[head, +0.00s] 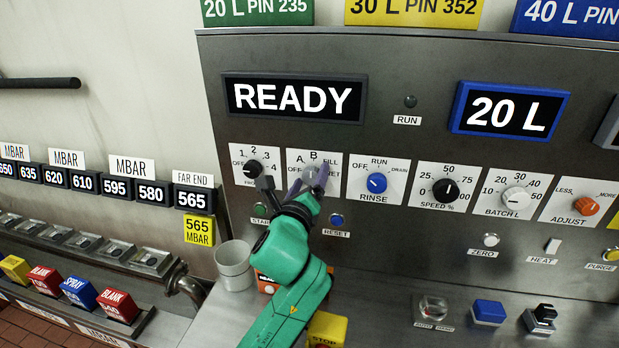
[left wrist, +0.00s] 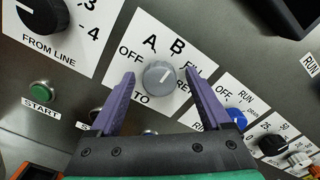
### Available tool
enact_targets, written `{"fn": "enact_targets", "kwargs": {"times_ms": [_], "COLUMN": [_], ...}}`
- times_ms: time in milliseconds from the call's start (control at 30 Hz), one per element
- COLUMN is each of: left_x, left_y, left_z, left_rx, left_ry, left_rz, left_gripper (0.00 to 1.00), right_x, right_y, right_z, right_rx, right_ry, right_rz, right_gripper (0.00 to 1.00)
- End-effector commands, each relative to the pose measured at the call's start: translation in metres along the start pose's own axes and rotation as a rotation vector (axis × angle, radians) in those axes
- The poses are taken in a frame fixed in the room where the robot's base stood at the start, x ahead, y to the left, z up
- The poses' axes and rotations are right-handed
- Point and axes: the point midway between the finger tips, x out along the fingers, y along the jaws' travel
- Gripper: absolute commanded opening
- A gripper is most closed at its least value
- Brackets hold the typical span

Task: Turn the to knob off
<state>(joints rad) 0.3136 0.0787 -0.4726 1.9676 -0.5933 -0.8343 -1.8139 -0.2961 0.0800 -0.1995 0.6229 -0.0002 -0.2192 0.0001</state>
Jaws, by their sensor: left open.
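The TO knob (left wrist: 159,75) is a round grey knob on a white plate marked OFF, A, B, FILL and RET. Its white pointer line leans up and right in the left wrist view, towards the B side and away from OFF. My left gripper (left wrist: 160,82) is open, with one purple finger on each side of the knob; I cannot tell whether they touch it. In the head view the left gripper (head: 309,180) is in front of the plate and partly hides the grey knob (head: 311,172). My right gripper is not in view.
The black FROM LINE knob (head: 248,168) is just left, and the blue RINSE knob (head: 377,182) just right. A green START button (left wrist: 41,93) and a blue RESET button (head: 337,220) sit below. A grey cup (head: 233,262) stands on the ledge below my gripper.

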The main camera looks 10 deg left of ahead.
Motion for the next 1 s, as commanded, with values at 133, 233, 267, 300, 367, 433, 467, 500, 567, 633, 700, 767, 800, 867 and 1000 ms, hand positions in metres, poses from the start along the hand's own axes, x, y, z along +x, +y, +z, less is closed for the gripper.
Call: {"fn": "enact_targets", "kwargs": {"times_ms": [133, 233, 267, 300, 367, 433, 467, 500, 567, 633, 700, 767, 800, 867, 1000], "left_x": [-0.0003, -0.0004, -0.0005, -0.0005, -0.0006, -0.0006, -0.0006, -0.0007, -0.0007, -0.0007, -0.0007, -0.0007, -0.0006, -0.0006, -0.0005], "left_y": [0.0003, 0.0004, 0.0004, 0.0004, 0.0005, 0.0005, 0.0005, 0.0005, 0.0006, 0.0006, 0.0006, 0.0007, 0.0007, 0.0008, 0.001], "left_z": [-0.0004, -0.0004, -0.0004, -0.0005, -0.0005, -0.0005, -0.0005, -0.0005, -0.0005, -0.0005, -0.0005, -0.0005, -0.0005, -0.0005, -0.0005], "left_rx": [0.0, 0.0, 0.0, 0.0, 0.0, 0.0, -0.001, -0.004, -0.009, -0.022, -0.043, -0.067, -0.086, -0.121, -0.223], "left_ry": [0.0, 0.0, 0.0, 0.0, 0.001, 0.001, 0.001, 0.001, 0.001, 0.001, 0.001, 0.002, 0.002, 0.002, 0.002], "left_rz": [0.0, 0.001, 0.001, 0.001, 0.001, 0.001, 0.001, 0.001, 0.001, 0.002, 0.002, 0.002, 0.003, 0.003, 0.004], "left_gripper": [0.77, 0.39, 0.28, 0.12, 0.0, 0.0, 0.0, 0.0, 0.0, 0.0, 0.0, 0.0, 0.0, 0.0, 0.0], "right_x": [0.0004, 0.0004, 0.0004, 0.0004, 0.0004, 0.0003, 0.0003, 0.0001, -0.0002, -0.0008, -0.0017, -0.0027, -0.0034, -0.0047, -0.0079], "right_y": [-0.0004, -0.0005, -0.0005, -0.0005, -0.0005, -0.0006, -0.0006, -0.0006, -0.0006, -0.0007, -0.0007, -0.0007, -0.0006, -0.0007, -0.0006], "right_z": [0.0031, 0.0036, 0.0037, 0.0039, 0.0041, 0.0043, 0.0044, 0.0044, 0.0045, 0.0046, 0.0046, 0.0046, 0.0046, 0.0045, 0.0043], "right_rx": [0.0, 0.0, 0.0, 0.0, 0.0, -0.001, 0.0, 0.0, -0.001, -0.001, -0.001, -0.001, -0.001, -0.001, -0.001], "right_ry": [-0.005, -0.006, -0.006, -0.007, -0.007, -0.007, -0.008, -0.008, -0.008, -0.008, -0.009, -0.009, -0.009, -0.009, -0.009], "right_rz": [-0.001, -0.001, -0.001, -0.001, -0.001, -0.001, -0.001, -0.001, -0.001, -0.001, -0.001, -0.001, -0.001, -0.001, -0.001], "right_gripper": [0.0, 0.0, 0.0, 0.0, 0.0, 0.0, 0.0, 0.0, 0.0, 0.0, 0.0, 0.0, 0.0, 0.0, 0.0]}}
